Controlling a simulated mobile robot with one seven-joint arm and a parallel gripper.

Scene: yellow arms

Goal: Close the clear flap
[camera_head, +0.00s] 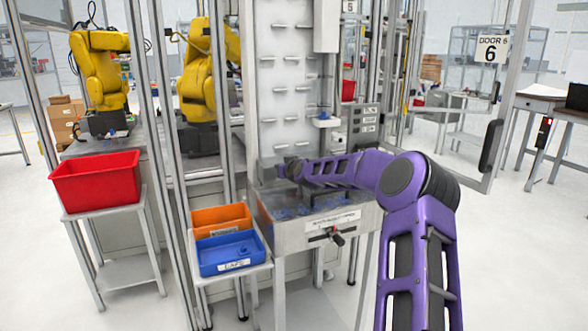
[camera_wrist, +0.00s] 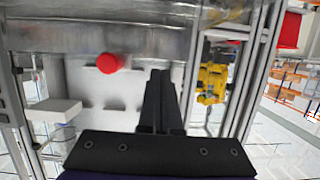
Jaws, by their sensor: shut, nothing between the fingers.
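A metal box (camera_head: 345,238) with a clear-looking top and blue pieces inside stands at the foot of a white panel. I cannot clearly make out the clear flap's edges or how far open it is. My gripper (camera_head: 284,168) is above the back left of the box, partly hidden by my purple arm. In the wrist view my gripper (camera_wrist: 160,72) has its black fingers together and empty. A grey see-through surface (camera_wrist: 70,22) and a red knob (camera_wrist: 109,63) show near the fingertips. I cannot tell whether the fingers touch anything.
Orange (camera_head: 221,219) and blue (camera_head: 230,252) bins stand on a stand to the left, with a red bin (camera_head: 95,180) farther left. Metal posts flank the white panel (camera_head: 285,75). Open floor lies to the right.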

